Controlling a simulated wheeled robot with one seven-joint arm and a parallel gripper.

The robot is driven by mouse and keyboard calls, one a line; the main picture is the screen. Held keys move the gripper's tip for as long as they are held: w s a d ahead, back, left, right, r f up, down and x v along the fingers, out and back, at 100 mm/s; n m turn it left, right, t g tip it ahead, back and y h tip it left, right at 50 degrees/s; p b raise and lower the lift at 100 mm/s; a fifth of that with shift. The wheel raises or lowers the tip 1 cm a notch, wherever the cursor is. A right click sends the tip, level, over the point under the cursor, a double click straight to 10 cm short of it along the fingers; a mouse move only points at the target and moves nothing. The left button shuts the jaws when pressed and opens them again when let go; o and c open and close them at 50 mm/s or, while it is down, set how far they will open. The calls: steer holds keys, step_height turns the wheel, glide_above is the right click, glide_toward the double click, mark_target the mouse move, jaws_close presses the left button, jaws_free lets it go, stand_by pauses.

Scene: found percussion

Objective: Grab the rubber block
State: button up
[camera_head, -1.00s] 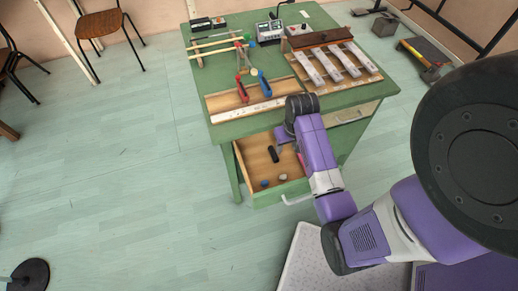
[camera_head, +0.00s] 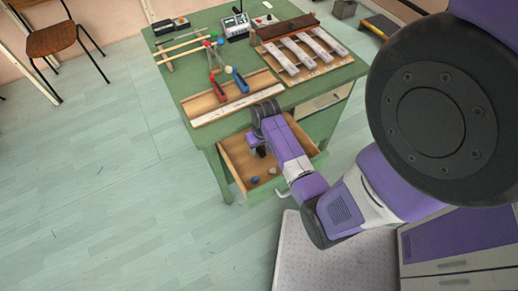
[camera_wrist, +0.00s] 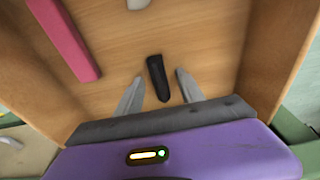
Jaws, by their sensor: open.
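A black block (camera_wrist: 157,80), which looks like the rubber block, lies in the open wooden drawer. In the wrist view it lies lengthwise between the two grey fingers of my gripper (camera_wrist: 159,77), with a gap on each side. The gripper is open and holds nothing. I cannot tell how far the fingertips are above the drawer floor.
A pink bar (camera_wrist: 66,38) lies at the left in the drawer. A blue ball (camera_head: 255,180) and a pale lump (camera_head: 272,171) lie near its front. The drawer walls (camera_wrist: 279,50) are close around the gripper. The green table (camera_head: 205,70) above holds mallets and a metal-bar instrument.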

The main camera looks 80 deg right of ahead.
jaws_close()
steer(key=shift+r, duration=0.1)
stand_by(0.3)
